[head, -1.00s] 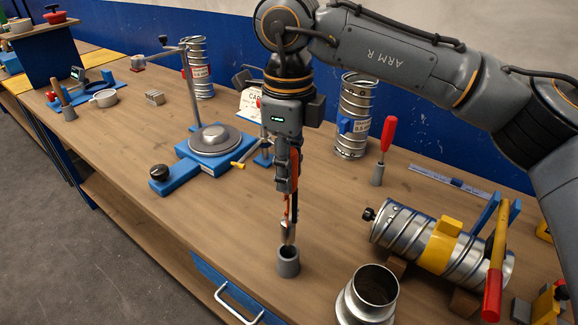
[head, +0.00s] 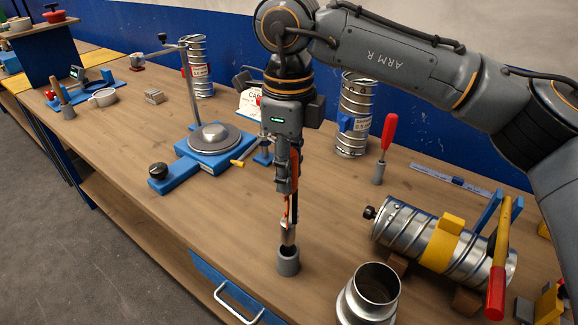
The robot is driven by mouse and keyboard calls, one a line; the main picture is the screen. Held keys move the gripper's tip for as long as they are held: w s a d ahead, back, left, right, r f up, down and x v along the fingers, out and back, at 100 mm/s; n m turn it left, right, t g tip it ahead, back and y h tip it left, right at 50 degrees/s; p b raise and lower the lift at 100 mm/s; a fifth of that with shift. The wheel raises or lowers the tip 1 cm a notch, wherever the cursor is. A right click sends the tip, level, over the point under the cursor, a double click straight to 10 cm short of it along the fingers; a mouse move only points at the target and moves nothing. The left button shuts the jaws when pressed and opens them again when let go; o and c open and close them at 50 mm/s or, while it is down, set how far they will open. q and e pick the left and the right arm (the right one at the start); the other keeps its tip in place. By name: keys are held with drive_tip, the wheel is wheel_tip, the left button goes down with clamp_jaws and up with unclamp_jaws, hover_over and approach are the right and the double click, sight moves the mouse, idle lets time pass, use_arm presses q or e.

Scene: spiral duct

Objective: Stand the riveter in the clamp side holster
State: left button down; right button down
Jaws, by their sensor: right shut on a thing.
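My right gripper (head: 286,178) points straight down, shut on the riveter (head: 290,208), which has orange and dark handles and a silver nose. The riveter hangs upright, nose down, over a small grey cup-shaped holster (head: 288,264) near the front of the bench. The nose meets the holster's mouth and its lower end seems to be inside; how deep is hidden. The gripper's fingers cover the upper part of the riveter. My left gripper is not in view.
A short metal duct collar (head: 370,290) stands right of the holster. A spiral duct (head: 405,232) lies in a yellow clamp (head: 445,240) beyond it. A red-handled tool (head: 388,133) stands in another grey holster (head: 378,174). Bare bench lies left of the holster.

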sight(289, 197)
drive_tip(key=shift+f+b, duration=2.4)
drive_tip(key=shift+f, duration=0.65)
drive_tip(key=c, duration=0.9)
unclamp_jaws()
drive_tip(key=shift+c, duration=0.2)
drive_tip(key=shift+r, duration=0.1)
wheel_tip(289, 197, up, 12)
